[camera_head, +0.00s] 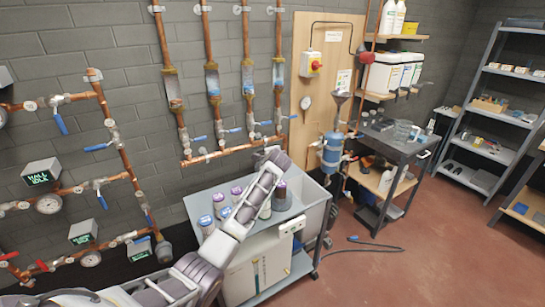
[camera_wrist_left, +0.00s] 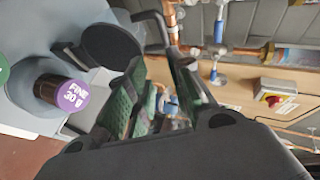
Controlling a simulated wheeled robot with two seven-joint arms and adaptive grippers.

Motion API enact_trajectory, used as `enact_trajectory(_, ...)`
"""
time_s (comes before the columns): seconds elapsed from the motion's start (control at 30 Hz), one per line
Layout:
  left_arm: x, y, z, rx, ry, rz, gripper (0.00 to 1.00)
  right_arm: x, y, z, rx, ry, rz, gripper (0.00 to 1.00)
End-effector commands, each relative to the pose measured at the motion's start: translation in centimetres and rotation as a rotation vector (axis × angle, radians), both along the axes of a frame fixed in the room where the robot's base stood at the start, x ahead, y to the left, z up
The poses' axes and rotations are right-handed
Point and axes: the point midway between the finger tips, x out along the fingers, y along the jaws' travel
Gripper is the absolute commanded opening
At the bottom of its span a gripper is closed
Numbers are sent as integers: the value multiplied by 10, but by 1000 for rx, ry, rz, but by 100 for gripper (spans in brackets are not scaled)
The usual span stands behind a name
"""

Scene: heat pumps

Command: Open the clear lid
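No clear lid can be told apart for certain in either view. A red and yellow switch box (camera_head: 311,64) is mounted on the wooden board, and it also shows in the left wrist view (camera_wrist_left: 278,93); whether a clear cover sits on it is too small to tell. My left arm reaches from the lower left across the grey cart, with its gripper (camera_head: 274,157) near the cart's back edge, below the board and partly hidden by the arm. In the left wrist view the dark fingers (camera_wrist_left: 155,90) stand apart with nothing seen between them. My right gripper is not shown.
The cart (camera_head: 318,221) carries several purple-, blue- and white-topped bottles (camera_head: 205,226); a purple-topped one (camera_wrist_left: 72,95) is near the left fingers. Copper pipes (camera_head: 165,60) with blue-handled valves line the wall. A blue tank (camera_head: 332,150) stands right of the gripper.

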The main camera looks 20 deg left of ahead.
Motion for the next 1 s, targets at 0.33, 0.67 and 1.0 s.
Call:
enact_trajectory(0.33,-21,-12,11,0,1,-1,22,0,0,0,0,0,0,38)
enact_trajectory(0.67,-29,-15,15,-1,0,-1,22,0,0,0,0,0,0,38)
enact_trajectory(1.0,-28,-16,17,5,-4,-4,7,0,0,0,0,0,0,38)
